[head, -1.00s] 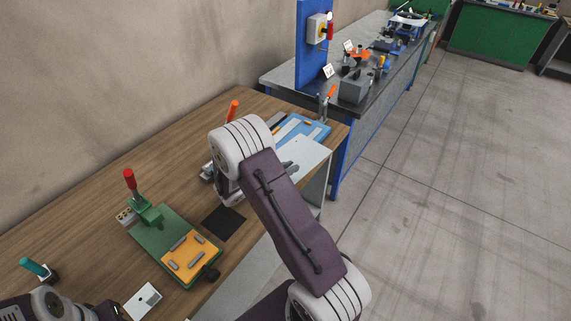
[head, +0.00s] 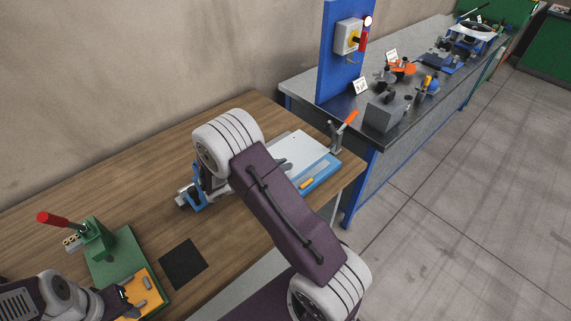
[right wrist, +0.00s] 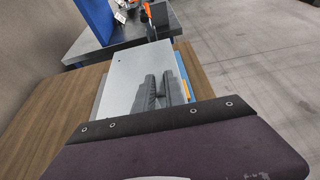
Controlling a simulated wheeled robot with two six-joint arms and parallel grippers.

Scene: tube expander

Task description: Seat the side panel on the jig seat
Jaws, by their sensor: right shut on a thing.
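The side panel is a flat light grey sheet (head: 297,150), lying nearly level over the blue jig (head: 322,178) at the right end of the wooden table. It also shows in the right wrist view (right wrist: 135,72), with blue edging beside it on the right. My right gripper (head: 284,165) is shut on the panel; its dark fingers (right wrist: 158,90) lie over the sheet. The jig seat under the panel is hidden, and I cannot tell whether the panel touches it. My left gripper (head: 120,298) is at the lower left, by an orange plate; its jaw state is unclear.
An orange-handled clamp (head: 342,130) stands at the jig's far right corner. A green press with a red handle (head: 98,240) holds the orange plate (head: 150,290). A black mat (head: 183,264) lies between. A dark workbench (head: 395,110) stands beyond the table. Bare wood lies behind my arm.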

